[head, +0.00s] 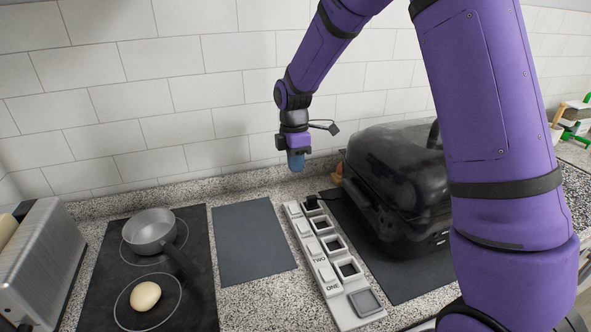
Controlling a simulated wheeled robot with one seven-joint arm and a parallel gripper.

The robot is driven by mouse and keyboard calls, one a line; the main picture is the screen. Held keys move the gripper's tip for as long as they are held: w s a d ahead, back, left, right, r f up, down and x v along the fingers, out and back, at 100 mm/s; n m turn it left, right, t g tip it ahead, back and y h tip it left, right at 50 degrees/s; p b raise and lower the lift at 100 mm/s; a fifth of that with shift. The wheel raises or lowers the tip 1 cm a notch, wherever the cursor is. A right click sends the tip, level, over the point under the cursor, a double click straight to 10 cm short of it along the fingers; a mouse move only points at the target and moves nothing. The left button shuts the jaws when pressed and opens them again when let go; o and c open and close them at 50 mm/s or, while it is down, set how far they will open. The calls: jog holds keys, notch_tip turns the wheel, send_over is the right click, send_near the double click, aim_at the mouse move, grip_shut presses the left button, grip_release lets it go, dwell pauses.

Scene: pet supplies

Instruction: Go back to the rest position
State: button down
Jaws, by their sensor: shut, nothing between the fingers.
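My gripper (295,160) points down above the granite counter, near the far end of the switch strip. It is shut and holds nothing. My purple arm crosses the right side of the view and hides part of what is behind it. The long pale strip (345,308) lies on the counter below the gripper, with dark square openings, a grey square and labelled pieces, one reading ONE and one TWO. The gripper is clear of it, apart from any object.
A small grey pot (149,231) stands on the dark hob (110,268), with an egg-like object (145,296) in front. A toaster (38,262) is at left, a grey mat (250,243) in the middle, and a black domed grill (395,170) at right. A tiled wall stands behind.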

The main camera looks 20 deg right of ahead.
dwell(0.4)
jog(key=s+d+r+m+t, duration=0.2)
jog(key=s+d+r+m, duration=0.15)
jog(key=s+r, duration=0.4)
jog(key=s+d+r+m+t, duration=0.1)
jog(key=s+d+r+m, duration=0.1)
jog(key=s+r+m, duration=0.55)
jog(key=s+d+r+m+t, duration=0.1)
jog(key=s+r+m, duration=0.2)
jog(key=s, duration=0.5)
jog(key=s+d+r+m+t, duration=0.1)
jog(key=s+r+m+t, duration=0.1)
jog(key=s, duration=0.7)
jog(key=shift+d+r+m+t, duration=0.35)
jog(key=shift+r+m, duration=0.3)
jog(key=shift+m, duration=0.35)
